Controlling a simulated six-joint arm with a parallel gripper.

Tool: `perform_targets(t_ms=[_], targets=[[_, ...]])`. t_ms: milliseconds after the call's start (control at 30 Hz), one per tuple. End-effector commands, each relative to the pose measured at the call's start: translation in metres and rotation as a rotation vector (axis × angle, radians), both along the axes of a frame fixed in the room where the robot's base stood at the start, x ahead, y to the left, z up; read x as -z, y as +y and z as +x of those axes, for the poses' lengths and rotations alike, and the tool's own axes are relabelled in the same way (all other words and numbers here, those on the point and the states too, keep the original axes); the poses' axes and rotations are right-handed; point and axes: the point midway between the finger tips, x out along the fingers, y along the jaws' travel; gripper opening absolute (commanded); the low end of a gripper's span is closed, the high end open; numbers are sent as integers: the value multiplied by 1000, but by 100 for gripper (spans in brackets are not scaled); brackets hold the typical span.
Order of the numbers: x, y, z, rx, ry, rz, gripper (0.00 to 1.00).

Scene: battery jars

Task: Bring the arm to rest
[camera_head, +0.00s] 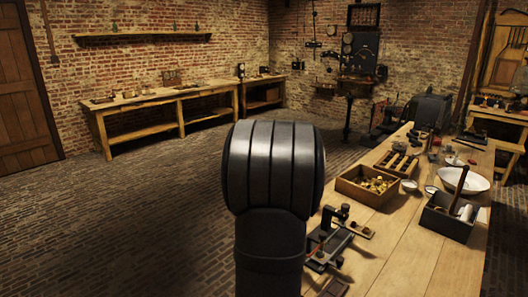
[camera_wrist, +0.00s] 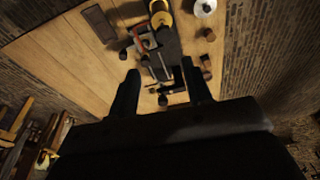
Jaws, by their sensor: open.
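My arm stands large in the middle of the head view, a dark link with a banded grey joint; the gripper end cannot be made out there. In the wrist view my gripper (camera_wrist: 161,88) shows two dark fingers spread apart with nothing between them. Beyond the fingertips lies the wooden workbench (camera_wrist: 70,55), with a dark apparatus (camera_wrist: 167,50) on it. The gripper appears above the bench and apart from these things. The same workbench (camera_head: 405,260) is at the right of the head view, with a dark apparatus (camera_head: 335,240) near its left edge.
On the bench stand a wooden box of small brass-coloured parts (camera_head: 350,188), a dark box with a handled tool (camera_head: 447,220), a white basin (camera_head: 463,180) and a slotted wooden rack (camera_head: 397,163). A long side table (camera_head: 150,98) stands by the far wall. The brick floor (camera_head: 110,225) at left is clear.

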Motion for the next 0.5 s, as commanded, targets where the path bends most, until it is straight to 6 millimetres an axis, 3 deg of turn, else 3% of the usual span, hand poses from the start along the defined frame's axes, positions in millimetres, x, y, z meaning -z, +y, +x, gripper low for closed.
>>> perform_targets(t_ms=[500], targets=[[89,-29,-32,244,165,401,45]])
